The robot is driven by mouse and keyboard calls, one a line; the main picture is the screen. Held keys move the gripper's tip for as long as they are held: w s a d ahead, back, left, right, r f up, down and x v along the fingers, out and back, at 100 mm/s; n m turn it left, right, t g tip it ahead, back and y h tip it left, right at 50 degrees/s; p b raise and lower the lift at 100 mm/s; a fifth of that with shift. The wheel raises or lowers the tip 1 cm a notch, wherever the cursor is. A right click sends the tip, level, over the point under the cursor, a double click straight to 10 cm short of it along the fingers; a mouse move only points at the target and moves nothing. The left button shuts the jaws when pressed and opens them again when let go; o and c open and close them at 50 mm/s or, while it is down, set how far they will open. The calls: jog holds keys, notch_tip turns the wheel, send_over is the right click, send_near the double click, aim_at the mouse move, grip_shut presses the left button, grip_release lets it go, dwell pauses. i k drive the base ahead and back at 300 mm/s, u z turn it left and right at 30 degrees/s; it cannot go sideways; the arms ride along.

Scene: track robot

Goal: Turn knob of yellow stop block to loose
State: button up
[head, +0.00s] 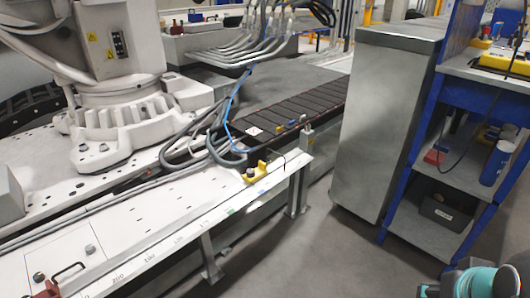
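The yellow stop block (261,174) sits near the right end of the pale track plate, close to its edge. It has a dark knob on its left part, small in the view. I cannot tell from here whether the knob is tight or loose. My gripper is not in view. Only a grey and teal part of my arm shows at the bottom right corner, well away from the block.
The pale track plate (150,228) carries a large white robot base (115,105). Cables and a dark cable chain (300,105) lie behind the block. A grey cabinet (375,130) and blue-framed shelf (398,165) stand right. Floor in front is clear.

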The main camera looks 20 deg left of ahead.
aim_at(251, 172)
jog(key=u, duration=0.5)
jog(key=i, duration=1.25)
jog(key=u, duration=0.6)
